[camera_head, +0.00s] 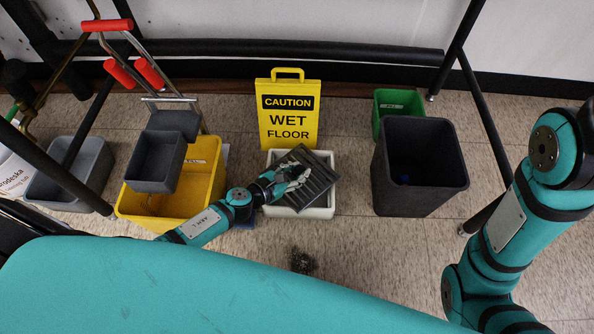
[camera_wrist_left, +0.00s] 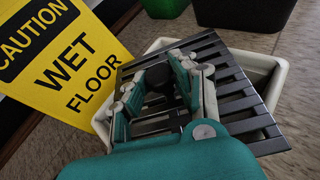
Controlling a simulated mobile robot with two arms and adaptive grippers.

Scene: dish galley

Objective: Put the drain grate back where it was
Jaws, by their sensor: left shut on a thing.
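The dark slotted drain grate (camera_head: 318,182) is at the white floor sink (camera_head: 318,213), turned askew to it and overhanging its rim at the right. It also shows in the left wrist view (camera_wrist_left: 250,104), with the sink's pale rim (camera_wrist_left: 278,84) under it. My left gripper (camera_head: 296,172) is shut on the grate near its upper left part; in the wrist view the fingers (camera_wrist_left: 158,84) are over the bars. I cannot tell if the grate touches the rim. My right arm is at the right of the head view; its gripper is out of view.
A yellow wet-floor sign (camera_head: 288,112) stands right behind the sink. A yellow mop bucket (camera_head: 205,165) is to the left, a dark bin (camera_head: 420,165) and a green bin (camera_head: 398,103) to the right. A dark clump (camera_head: 303,261) lies on the tiles in front.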

